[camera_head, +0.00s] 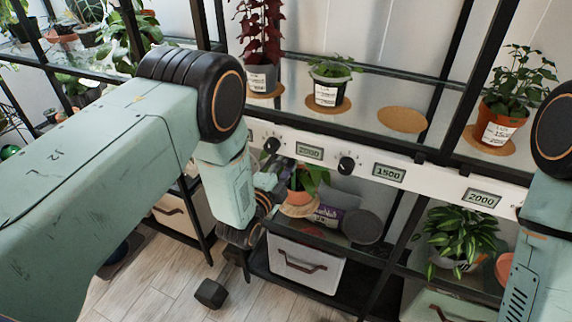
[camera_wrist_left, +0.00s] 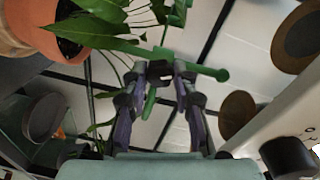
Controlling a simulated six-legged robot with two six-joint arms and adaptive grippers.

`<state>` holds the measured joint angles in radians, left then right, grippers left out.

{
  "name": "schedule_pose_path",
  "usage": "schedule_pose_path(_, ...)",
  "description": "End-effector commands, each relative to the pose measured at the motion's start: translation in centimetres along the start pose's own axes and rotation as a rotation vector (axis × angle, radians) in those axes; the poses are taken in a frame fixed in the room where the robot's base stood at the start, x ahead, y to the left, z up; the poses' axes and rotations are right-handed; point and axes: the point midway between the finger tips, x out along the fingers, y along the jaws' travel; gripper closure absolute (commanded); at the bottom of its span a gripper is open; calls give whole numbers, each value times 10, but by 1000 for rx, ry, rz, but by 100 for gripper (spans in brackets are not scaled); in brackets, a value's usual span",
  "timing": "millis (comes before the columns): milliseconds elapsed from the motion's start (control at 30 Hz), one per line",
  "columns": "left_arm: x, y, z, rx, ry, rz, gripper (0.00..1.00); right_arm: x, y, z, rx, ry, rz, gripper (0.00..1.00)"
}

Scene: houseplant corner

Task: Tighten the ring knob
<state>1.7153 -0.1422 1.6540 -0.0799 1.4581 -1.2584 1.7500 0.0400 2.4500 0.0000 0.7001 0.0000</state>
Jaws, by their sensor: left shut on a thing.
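In the left wrist view my left gripper (camera_wrist_left: 163,74) is shut on a green plastic part among the leaves of a potted plant. A green bar (camera_wrist_left: 208,70) with a rounded end sticks out to the right of the fingertips; I take this as the ring knob's piece. The plant's terracotta pot (camera_wrist_left: 28,22) is at the upper left there. In the head view the pot (camera_head: 298,197) stands on the lower shelf, just right of my left gripper, whose fingertips are hard to make out. My right arm shows at the right edge; its gripper is out of view.
Black dials (camera_head: 347,165) and displays (camera_head: 388,173) line the white rail above. Several potted plants stand on the upper shelf, with an empty cork mat (camera_head: 402,119) among them. A bag (camera_head: 328,215) and a dark round thing (camera_head: 362,226) lie right of the pot.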

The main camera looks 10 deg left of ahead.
Motion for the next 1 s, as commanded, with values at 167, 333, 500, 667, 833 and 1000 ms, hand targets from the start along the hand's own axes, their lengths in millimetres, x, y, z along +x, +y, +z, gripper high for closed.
schedule_pose_path(167,1,-1,0,168,-11,-2,100,3,0,0,0,0,0,60)
schedule_pose_path(333,1,-1,0,330,-22,-2,100,6,0,0,0,0,0,60)
schedule_pose_path(500,1,-1,0,491,-31,0,100,10,0,0,0,0,0,60)
schedule_pose_path(667,1,0,0,642,-41,2,100,14,0,0,0,0,0,60)
schedule_pose_path(833,1,0,0,803,-51,2,100,20,0,0,0,0,0,60)
schedule_pose_path(1000,1,0,0,964,-62,5,100,26,0,0,0,0,0,60)
